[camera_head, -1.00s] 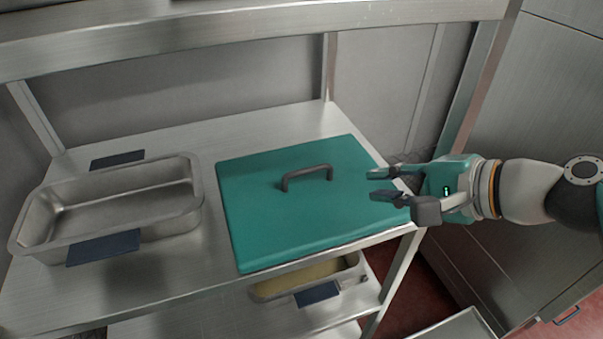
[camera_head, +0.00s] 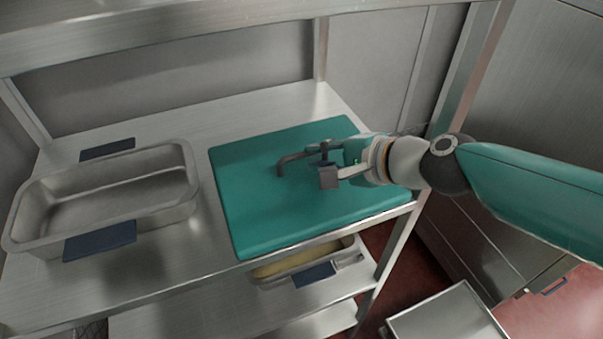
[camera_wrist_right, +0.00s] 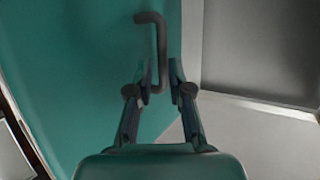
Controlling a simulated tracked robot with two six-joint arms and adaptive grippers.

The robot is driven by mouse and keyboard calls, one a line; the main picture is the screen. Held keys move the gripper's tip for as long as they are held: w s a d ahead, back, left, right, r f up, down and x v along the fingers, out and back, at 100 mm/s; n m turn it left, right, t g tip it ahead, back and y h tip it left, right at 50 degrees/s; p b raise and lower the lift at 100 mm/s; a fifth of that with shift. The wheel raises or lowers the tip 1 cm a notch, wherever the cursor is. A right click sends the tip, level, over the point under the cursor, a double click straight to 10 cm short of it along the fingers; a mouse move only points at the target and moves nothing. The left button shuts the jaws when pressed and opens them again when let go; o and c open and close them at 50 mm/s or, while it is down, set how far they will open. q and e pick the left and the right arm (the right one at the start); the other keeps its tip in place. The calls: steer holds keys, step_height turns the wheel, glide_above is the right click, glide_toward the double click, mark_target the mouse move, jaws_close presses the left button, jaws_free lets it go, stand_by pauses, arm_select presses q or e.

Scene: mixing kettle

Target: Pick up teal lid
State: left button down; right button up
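The teal lid (camera_head: 262,213) lies flat on the upper steel shelf, with a dark grey bar handle (camera_head: 288,161) on its top. It also fills much of the right wrist view (camera_wrist_right: 85,60). My right gripper (camera_head: 318,160) is over the lid at the right end of the handle. In the right wrist view the handle (camera_wrist_right: 160,45) reaches down between the two fingertips (camera_wrist_right: 158,78). The fingers stand apart on either side of it, with a small gap showing, so the gripper looks open. My left gripper is not in view.
An empty steel pan (camera_head: 105,195) with dark blue pads stands left of the lid on the shelf (camera_head: 180,262). A pan with yellowish contents (camera_head: 285,266) sits on the shelf below. A steel beam (camera_head: 230,40) crosses above, and a post rises behind the lid.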

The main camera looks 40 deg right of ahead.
mark_target(307, 155)
steer(key=b+x, duration=0.1)
steer(key=x, duration=0.4)
steer(key=shift+w+d, duration=0.1)
steer(key=shift+d, duration=0.05)
steer(key=shift+r, duration=0.1)
jaws_close()
